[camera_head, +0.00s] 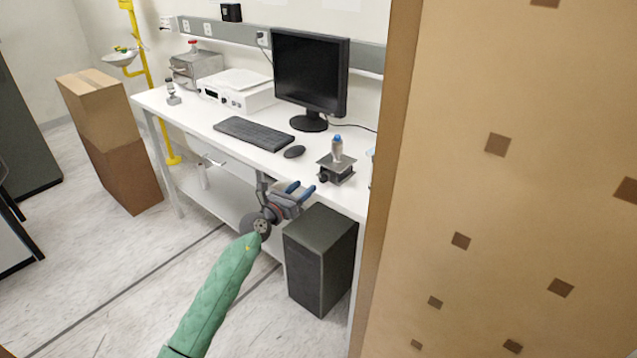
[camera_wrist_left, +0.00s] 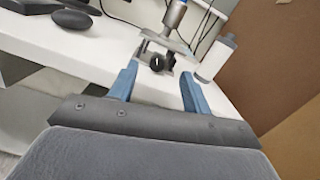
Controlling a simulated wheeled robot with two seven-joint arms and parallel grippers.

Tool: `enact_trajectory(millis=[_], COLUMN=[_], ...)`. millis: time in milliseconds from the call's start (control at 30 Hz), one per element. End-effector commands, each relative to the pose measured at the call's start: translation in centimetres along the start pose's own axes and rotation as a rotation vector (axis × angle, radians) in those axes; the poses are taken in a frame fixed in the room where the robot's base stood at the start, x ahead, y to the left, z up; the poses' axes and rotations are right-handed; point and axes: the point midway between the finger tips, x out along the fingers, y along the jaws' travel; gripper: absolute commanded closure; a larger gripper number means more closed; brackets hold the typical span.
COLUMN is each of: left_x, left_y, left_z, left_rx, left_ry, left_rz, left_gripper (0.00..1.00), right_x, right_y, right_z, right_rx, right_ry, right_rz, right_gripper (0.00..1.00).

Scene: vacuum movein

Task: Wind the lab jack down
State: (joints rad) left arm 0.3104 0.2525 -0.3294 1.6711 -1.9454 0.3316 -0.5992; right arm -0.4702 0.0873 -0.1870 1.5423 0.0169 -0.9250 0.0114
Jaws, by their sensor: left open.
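The lab jack (camera_head: 336,171) is a small dark metal platform on the white bench, near its front edge in the head view. A bottle with a blue cap (camera_head: 337,149) stands upright on it. In the left wrist view the jack (camera_wrist_left: 172,45) shows beyond the fingers, with a round black knob (camera_wrist_left: 157,63) facing me. My left gripper (camera_head: 302,190) has blue fingers and is open and empty, in front of the bench edge and apart from the jack. In the wrist view the gap between its fingertips (camera_wrist_left: 158,75) lies around the knob's line of sight. My right gripper is not seen.
The white bench (camera_head: 200,117) holds a keyboard (camera_head: 253,133), a mouse (camera_head: 294,152) and a monitor (camera_head: 310,75). A white bottle (camera_wrist_left: 217,57) stands right of the jack. A dark computer case (camera_head: 320,258) is below. A large brown panel (camera_head: 500,200) blocks the right side.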

Motion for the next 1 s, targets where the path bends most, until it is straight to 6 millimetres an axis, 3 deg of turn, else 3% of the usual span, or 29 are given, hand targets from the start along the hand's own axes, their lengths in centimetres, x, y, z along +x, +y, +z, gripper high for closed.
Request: enact_trajectory(millis=[200,467,633,700,1000], left_x=[-0.1,0.2,1.9,3.0,6.8], left_y=[0.1,-0.1,-0.1,-0.1,-0.1], left_z=[-1.4,-1.6,-1.5,-1.6,-2.0], left_rx=[0.283,0.375,0.377,0.376,0.374], left_ry=[0.076,0.083,0.083,0.083,0.082], left_rz=[-0.006,-0.018,-0.019,-0.018,-0.018], left_gripper=[0.51,0.51,0.51,0.51,0.51], right_x=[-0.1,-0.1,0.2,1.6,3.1], right_y=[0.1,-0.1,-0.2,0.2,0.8], right_z=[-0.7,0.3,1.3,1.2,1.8], right_rx=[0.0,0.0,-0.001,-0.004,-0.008], right_ry=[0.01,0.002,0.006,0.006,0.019], right_rz=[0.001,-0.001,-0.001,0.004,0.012], right_gripper=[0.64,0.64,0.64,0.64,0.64])
